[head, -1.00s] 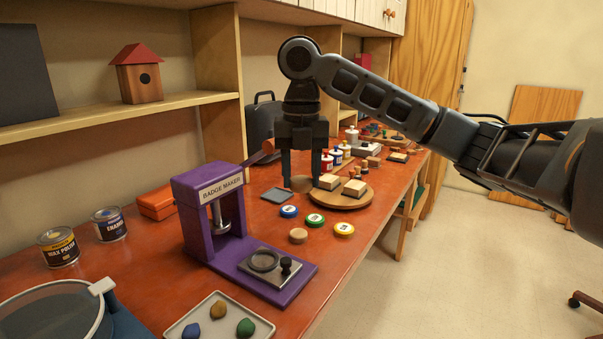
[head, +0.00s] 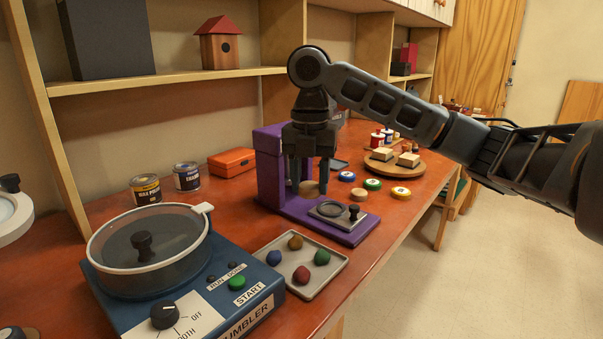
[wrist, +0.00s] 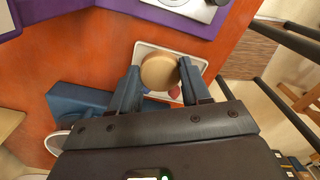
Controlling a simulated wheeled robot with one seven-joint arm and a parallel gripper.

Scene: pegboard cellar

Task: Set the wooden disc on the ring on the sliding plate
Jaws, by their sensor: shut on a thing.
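My gripper (head: 310,182) is shut on a round wooden disc (wrist: 160,72), held level between the fingertips. In the head view the disc (head: 309,187) hangs in front of the purple badge maker (head: 270,165), partly hidden by the fingers. The grey sliding plate (head: 342,222) with a raised ring (head: 328,208) and a black knob (head: 354,211) sits on the purple base, to the right of and below the disc. The disc is apart from the ring. The plate's edge (wrist: 196,10) shows at the top of the wrist view.
A tray (head: 262,255) of coloured stones and a blue tumbler (head: 250,300) stand nearer. Another wooden disc (head: 360,194), coloured badges (head: 372,184) and a round board (head: 415,175) with blocks lie to the right. The badge maker's upright stands close to my gripper.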

